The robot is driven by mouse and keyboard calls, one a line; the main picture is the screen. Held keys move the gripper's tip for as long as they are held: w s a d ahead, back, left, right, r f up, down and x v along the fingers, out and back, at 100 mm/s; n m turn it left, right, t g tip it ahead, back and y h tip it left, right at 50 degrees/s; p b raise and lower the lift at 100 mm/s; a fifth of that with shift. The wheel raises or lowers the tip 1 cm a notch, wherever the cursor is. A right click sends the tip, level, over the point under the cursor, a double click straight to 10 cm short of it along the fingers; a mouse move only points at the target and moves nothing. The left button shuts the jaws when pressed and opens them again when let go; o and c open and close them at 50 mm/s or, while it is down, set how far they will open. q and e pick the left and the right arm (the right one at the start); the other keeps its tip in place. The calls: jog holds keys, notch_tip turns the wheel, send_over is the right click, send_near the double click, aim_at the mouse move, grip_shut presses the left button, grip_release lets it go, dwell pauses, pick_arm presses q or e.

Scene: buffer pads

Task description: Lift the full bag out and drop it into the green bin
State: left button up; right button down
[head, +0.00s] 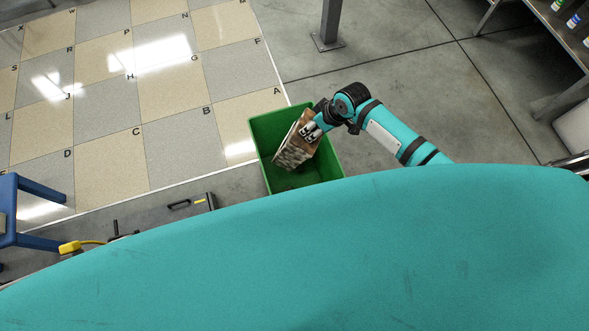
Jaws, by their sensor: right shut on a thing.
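The green bin (258,143) stands on the floor in the middle of the head view. The full bag (290,153), brown on top with a mottled grey-white side, is tilted at the bin's opening. My right gripper (309,130) is shut on the bag's upper right end, over the bin. The bag overlaps the bin's inside in the picture; I cannot tell whether it touches the bin's floor. My left gripper is not in view.
A grey post (329,22) stands on the floor behind the bin. A blue frame (28,210) is at the left edge, near a yellow-handled item (70,247). A shelf with bottles (560,28) is at the top right. The lettered tile floor (120,100) is clear.

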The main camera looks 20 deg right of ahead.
jog(key=shift+w, duration=0.1)
jog(key=c, duration=0.8)
grip_release()
jog(key=shift+o, duration=0.6)
jog(key=shift+s+f, duration=0.2)
jog(key=shift+f, duration=0.05)
jog(key=shift+r, duration=0.1)
jog(key=v, duration=1.2)
jog(key=shift+w, duration=0.1)
